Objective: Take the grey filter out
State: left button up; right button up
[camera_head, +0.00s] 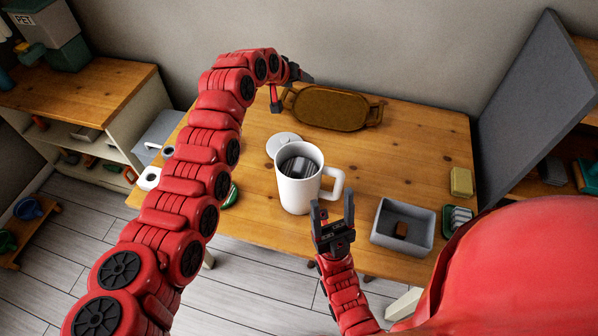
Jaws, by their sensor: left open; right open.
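A white mug (294,196) with a handle on its right stands upright on the wooden island. Inside its mouth a grey ribbed filter (298,167) shows below the rim. A round white lid (283,143) lies on the table just behind the mug. My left gripper (290,92) is open and empty, behind the lid and near the left end of the brown tray. My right gripper (334,208) is open and empty, with its fingers pointing up in front of the mug's handle. Whether it touches the mug cannot be told.
A yellow sponge (461,182) lies at the right edge. A tall grey panel (530,90) rises behind it.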

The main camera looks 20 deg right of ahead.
pick_arm(q)
jog(key=s+r+m+g+y, duration=0.2)
jog(key=s+g+y, duration=0.15)
jog(key=s, duration=0.55)
notch_tip(320, 180, up, 3)
jog(key=g+y, duration=0.3)
jog(key=y, duration=0.1)
send_over(298, 165)
jog(key=shift+m+h, duration=0.25)
jog(key=shift+m, duration=0.15)
jog(key=f+p, duration=0.4)
jog(key=f, duration=0.7)
jog(key=shift+s+f, duration=0.2)
jog(key=shift+f, duration=0.3)
notch_tip(298, 165, down, 5)
jog(key=shift+d+r+p, duration=0.1)
jog(key=shift+p, duration=1.15)
jog(key=shift+w+f, duration=0.15)
jog(key=shift+f, duration=0.2)
grip_shut()
